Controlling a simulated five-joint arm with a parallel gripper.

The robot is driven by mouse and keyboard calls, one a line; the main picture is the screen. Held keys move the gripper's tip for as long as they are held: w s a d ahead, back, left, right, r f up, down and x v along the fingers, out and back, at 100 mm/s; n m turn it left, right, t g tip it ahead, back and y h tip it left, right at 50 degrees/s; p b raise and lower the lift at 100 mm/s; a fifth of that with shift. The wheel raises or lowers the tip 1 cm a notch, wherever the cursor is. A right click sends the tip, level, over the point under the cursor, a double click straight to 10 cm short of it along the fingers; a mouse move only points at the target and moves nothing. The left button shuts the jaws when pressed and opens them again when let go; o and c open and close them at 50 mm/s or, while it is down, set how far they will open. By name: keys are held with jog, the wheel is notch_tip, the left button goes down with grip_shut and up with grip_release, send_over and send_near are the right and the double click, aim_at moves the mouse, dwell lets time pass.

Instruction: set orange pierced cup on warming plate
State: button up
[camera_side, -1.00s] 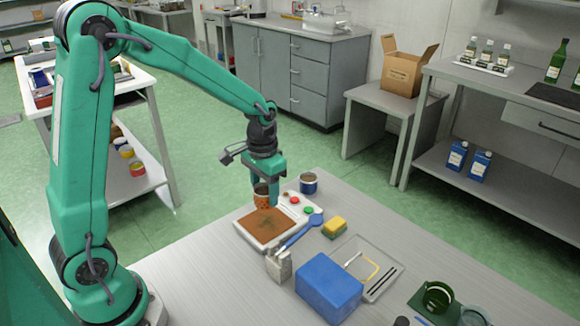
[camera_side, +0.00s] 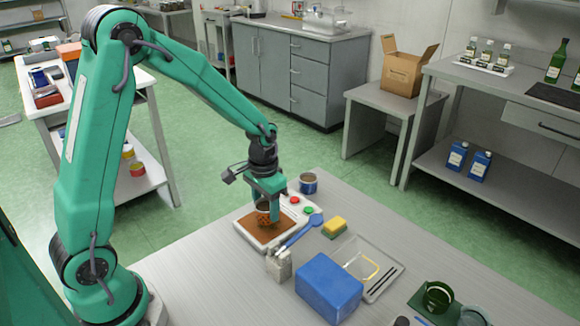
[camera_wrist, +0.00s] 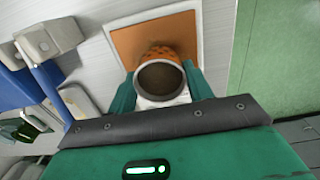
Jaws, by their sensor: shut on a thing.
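The orange pierced cup (camera_side: 264,216) is upright between the fingers of my gripper (camera_side: 268,212), partly hidden by them in the side view. In the wrist view its round rim and dark inside face the camera, and its orange pierced wall (camera_wrist: 160,52) shows above the rim. My gripper (camera_wrist: 160,85) is shut on it, one green finger at each side. The warming plate (camera_side: 250,229) is a white device with a brown square top. The cup is over this brown top, also seen in the wrist view (camera_wrist: 128,42). I cannot tell whether its base touches.
Red and green knobs are right of the brown top. A blue-banded cup (camera_side: 308,184) stands behind. A blue round-headed tool (camera_side: 313,222), yellow sponge (camera_side: 335,227), grey block (camera_side: 278,265), blue box (camera_side: 328,288) and clear tray (camera_side: 384,262) lie to the right and front.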

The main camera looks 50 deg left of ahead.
jog(key=shift+f, duration=0.5)
dwell(0.4)
jog(key=o, duration=1.2)
jog(key=shift+r, duration=0.15)
notch_tip(320, 180, up, 7)
dwell(0.3)
